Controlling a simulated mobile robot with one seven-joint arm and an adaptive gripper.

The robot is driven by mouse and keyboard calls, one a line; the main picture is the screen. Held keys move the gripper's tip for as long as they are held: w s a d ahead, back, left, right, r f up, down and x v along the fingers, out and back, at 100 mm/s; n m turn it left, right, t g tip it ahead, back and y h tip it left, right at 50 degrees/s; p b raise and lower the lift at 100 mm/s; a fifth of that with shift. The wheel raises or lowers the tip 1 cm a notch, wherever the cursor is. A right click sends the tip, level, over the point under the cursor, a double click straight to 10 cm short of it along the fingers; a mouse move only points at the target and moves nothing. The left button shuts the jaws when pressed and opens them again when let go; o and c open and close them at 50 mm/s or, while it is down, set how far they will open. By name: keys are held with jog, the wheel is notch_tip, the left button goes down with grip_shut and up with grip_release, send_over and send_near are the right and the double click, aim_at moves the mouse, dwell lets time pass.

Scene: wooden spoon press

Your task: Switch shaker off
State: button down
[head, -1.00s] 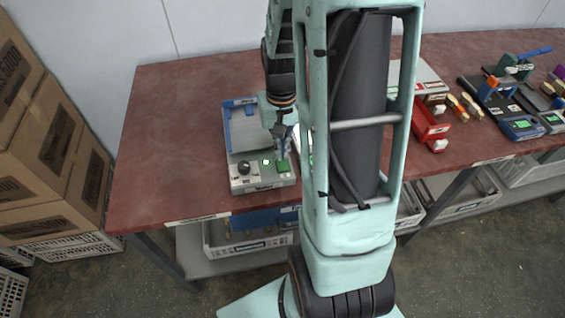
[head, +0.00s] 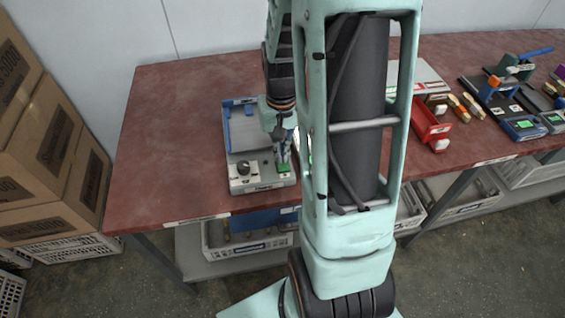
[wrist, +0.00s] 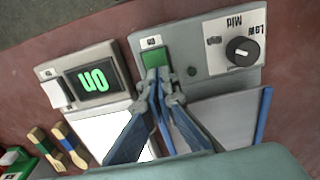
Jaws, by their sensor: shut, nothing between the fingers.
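The shaker (head: 238,185) is a grey device with a flat platform and blue side rails, near the table's front edge. Its front panel has a black knob (wrist: 240,50) marked Low and Mid, a small dark indicator (wrist: 192,70) and a green switch (wrist: 155,56). The switch also shows in the head view (head: 282,167). My gripper (wrist: 158,73) is shut and empty, with its fingertips at the switch's lower edge in the wrist view. The tips cover part of the switch; I cannot tell whether they press it. My gripper (head: 285,160) points down over the panel in the head view.
Beside the shaker stands another device (wrist: 84,84) with a lit green display and a white switch, mostly hidden by my arm in the head view. The table's left part (head: 170,130) is clear.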

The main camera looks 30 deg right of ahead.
jog(key=shift+r, duration=0.1)
notch_tip(320, 180, up, 7)
jog(key=p, duration=0.5)
jog(key=shift+p, duration=0.35)
jog(key=shift+w, duration=0.1)
